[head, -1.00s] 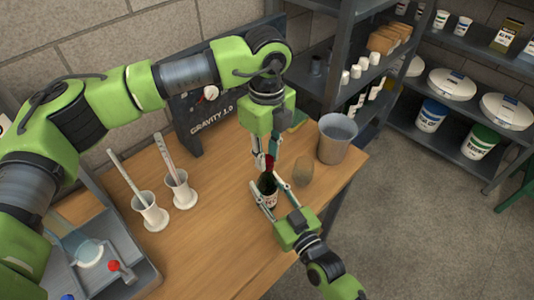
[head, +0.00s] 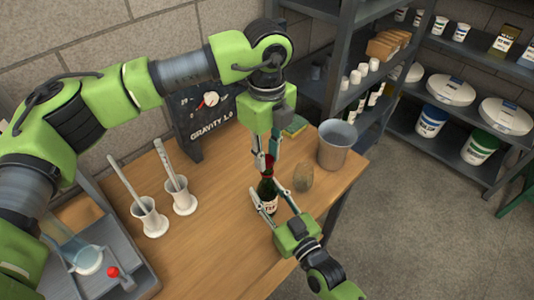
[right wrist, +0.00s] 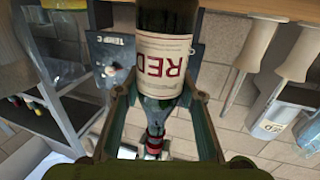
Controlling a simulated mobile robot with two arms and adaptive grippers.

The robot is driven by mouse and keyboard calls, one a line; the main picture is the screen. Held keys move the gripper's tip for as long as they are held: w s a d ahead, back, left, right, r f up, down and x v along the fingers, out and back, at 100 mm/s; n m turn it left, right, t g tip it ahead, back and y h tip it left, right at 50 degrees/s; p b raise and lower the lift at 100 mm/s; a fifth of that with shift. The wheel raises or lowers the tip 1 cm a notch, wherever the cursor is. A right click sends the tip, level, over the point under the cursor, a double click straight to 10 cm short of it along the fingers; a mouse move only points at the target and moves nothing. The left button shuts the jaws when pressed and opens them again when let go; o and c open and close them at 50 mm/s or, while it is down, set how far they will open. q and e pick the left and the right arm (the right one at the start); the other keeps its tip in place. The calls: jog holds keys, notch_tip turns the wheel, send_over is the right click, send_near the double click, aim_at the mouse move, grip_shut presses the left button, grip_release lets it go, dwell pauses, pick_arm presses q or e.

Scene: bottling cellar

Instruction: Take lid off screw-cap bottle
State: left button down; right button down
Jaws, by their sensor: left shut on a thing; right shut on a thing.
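The screw-cap bottle (head: 269,197) is dark green glass with a white label and stands upright near the front of the wooden table. My right gripper (head: 267,193) is shut on its body from the front. In the right wrist view the bottle (right wrist: 163,60) shows a "RED" label between my two fingers. The red lid (head: 269,161) is at the top of the bottle's neck, and it also shows in the right wrist view (right wrist: 155,142). My left gripper (head: 266,158) comes down from above and is shut on the lid, whose edges its fingers partly hide.
A brown rounded object (head: 303,178) stands close to the right of the bottle. A grey bucket (head: 337,146) is at the table's right edge. Two white-based cylinders (head: 150,218) and a grey tray (head: 118,262) lie left. Shelves stand behind.

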aim_at(267, 159)
pick_arm(q)
jog(key=shift+r, duration=2)
pick_arm(e)
jog(key=c, duration=1.3)
grip_release()
jog(key=shift+o, duration=0.2)
